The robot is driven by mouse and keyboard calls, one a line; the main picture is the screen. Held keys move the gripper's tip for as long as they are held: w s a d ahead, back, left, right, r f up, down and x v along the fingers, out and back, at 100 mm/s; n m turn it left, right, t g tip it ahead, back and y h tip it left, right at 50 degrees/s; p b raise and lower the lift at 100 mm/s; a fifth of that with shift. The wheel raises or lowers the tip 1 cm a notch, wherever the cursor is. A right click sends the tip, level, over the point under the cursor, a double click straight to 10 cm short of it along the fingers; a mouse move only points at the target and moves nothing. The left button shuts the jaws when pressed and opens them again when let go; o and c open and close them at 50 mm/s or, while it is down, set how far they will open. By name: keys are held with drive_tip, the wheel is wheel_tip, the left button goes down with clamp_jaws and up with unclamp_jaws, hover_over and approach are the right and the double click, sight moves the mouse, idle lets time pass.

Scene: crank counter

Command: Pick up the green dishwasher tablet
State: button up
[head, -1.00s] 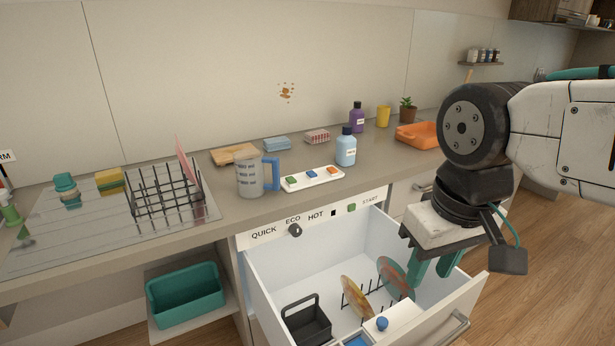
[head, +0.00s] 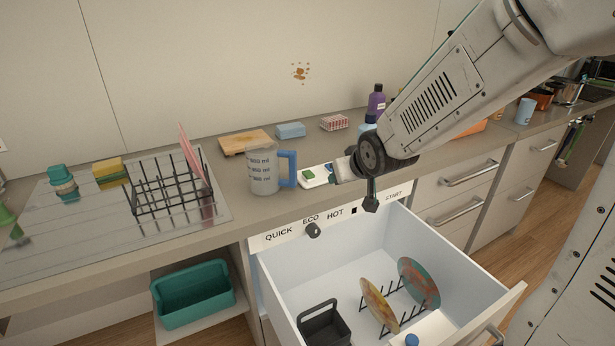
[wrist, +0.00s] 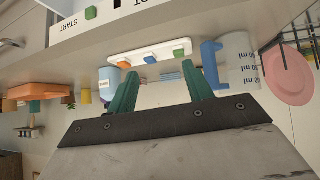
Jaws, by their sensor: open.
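The green dishwasher tablet (head: 308,175) lies at the left end of a small white tray (head: 316,184) on the counter, right of the measuring jug. In the wrist view, which is upside down, the green tablet (wrist: 179,53) is at the right end of the tray (wrist: 138,51), with a blue tablet (wrist: 150,60) in the middle and an orange one (wrist: 124,65) at the other end. My gripper (wrist: 160,84) is open and empty, its teal fingers apart and pointing towards the tray. In the head view my wrist covers the tray's right part, and the fingertips cannot be made out.
A measuring jug (head: 263,172) with a blue handle stands close left of the tray. A light blue bottle (wrist: 109,82) stands by its other end. The open dishwasher drawer (head: 350,265) holds plates and a dark basket below. A cutting board (head: 244,142) lies behind.

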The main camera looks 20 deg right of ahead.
sight(309, 174)
drive_tip(key=w+f+t, duration=0.1)
drive_tip(key=w+f, duration=0.1)
drive_tip(key=w+a+f+t+y, duration=0.1)
drive_tip(key=w+f, duration=0.1)
drive_tip(key=w, duration=0.1)
drive_tip(key=w+a+f+n+t, duration=0.1)
drive_tip(key=w, duration=0.2)
drive_tip(key=shift+a+f+y, duration=0.2)
drive_tip(key=shift+f+y, duration=0.2)
drive_tip(key=shift+w+a+f+t, duration=0.25)
drive_tip(key=shift+w+f+t, duration=0.05)
drive_tip(key=shift+w+t, duration=0.25)
drive_tip(key=x, duration=0.7)
drive_tip(key=shift+w+r, duration=0.1)
drive_tip(key=shift+w, duration=0.15)
drive_tip(key=c, duration=1.1)
